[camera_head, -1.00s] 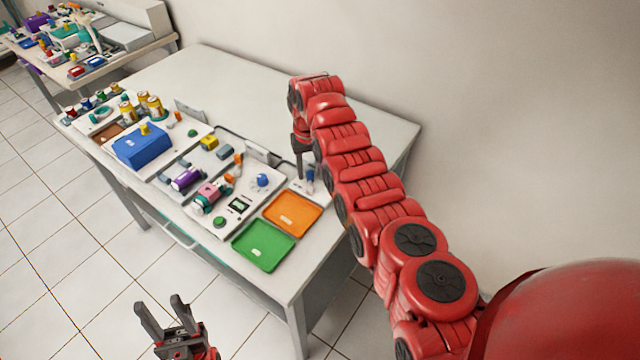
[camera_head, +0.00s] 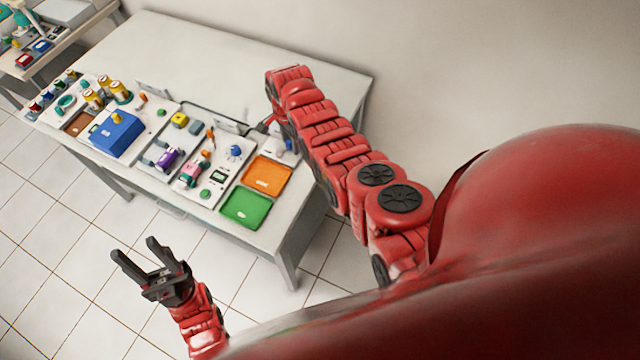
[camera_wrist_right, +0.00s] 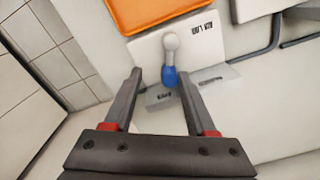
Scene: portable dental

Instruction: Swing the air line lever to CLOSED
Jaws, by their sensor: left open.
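The air line lever (camera_wrist_right: 170,60) has a pale grey rounded end and a blue part, and sits on a white plate marked AIR LINE. It also shows small in the head view (camera_head: 284,147), partly covered by my right arm. My right gripper (camera_wrist_right: 161,70) is open, its two fingertips apart on either side of the blue part in the picture. Whether they touch it or are level with it I cannot tell. A label reading OPEN lies between the fingers; another label is unreadable. My left gripper (camera_head: 134,248) is open and empty, over the floor before the table.
An orange tray (camera_head: 267,177) lies beside the lever plate, with a green tray (camera_head: 247,207) in front. Panels with a blue box (camera_head: 116,134), a blue knob (camera_head: 235,151) and small coloured parts fill the front left. The table's back (camera_head: 220,60) is bare, against a wall.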

